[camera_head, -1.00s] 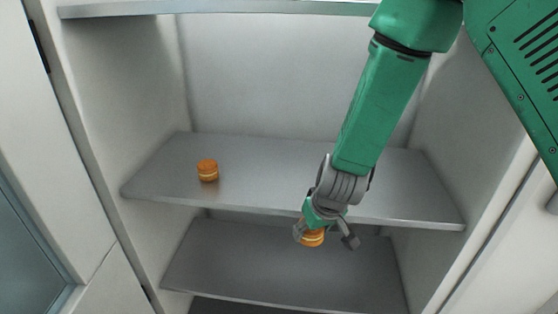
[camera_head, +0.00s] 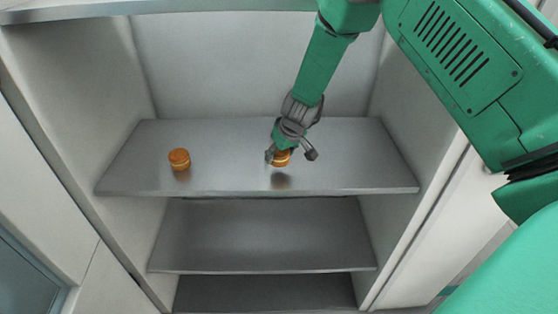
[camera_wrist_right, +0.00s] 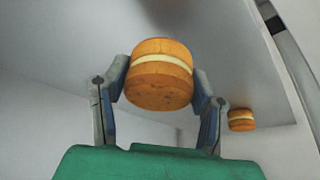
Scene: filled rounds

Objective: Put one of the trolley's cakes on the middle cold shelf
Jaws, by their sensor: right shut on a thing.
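My right gripper (camera_head: 291,156) is shut on an orange cake with a pale cream layer (camera_head: 282,158). In the head view it holds the cake over the right half of the middle shelf (camera_head: 230,183), a little above the surface, with a dark shadow or reflection below. The right wrist view shows this cake (camera_wrist_right: 159,74) between the two fingers. A second, similar cake (camera_head: 179,159) stands on the left part of the same shelf. It also shows at the right of the wrist view (camera_wrist_right: 241,120). My left gripper is in neither view.
A lower shelf (camera_head: 262,235) is empty, and another (camera_head: 265,293) lies beneath it. The upper shelf edge (camera_head: 150,7) crosses the top. White side walls (camera_head: 75,80) bound the cabinet. The middle shelf is clear between the two cakes.

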